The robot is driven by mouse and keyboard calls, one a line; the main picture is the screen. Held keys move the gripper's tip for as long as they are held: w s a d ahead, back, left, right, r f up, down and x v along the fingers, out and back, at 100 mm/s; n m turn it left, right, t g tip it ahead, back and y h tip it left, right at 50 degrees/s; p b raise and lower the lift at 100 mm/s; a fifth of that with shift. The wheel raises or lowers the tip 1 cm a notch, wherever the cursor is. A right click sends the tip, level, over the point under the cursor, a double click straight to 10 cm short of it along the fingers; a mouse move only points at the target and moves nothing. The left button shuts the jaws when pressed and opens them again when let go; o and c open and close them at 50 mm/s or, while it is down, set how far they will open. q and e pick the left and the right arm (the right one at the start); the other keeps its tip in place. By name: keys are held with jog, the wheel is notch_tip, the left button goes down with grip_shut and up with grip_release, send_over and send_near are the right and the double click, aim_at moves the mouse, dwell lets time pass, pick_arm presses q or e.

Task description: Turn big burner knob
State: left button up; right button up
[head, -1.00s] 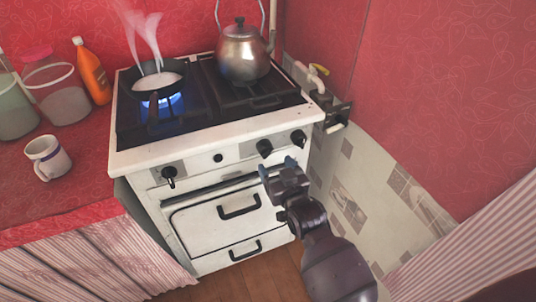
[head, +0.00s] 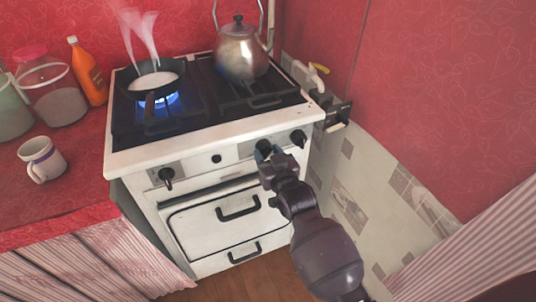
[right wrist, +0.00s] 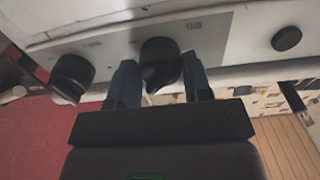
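The white stove's front panel has black knobs. The left knob (head: 166,178) and the right knob (head: 298,138) show clear in the head view. The middle knob (right wrist: 160,62) is partly hidden there by my right gripper (head: 268,153). In the right wrist view, the right gripper's fingers (right wrist: 161,82) stand on either side of the middle knob, open around it; firm contact is not visible. Another knob (right wrist: 72,75) is left of them in that view. I cannot tell which knob is the big burner's. My left gripper is not in view.
A pan (head: 155,86) of white contents steams over a lit blue flame (head: 160,101). A metal kettle (head: 240,55) stands on the stove at the back right. A mug (head: 42,160), jars (head: 55,95) and an orange bottle (head: 87,72) are on the left counter. An oven handle (head: 238,209) is below.

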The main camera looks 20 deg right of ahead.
jog(key=c, duration=0.4)
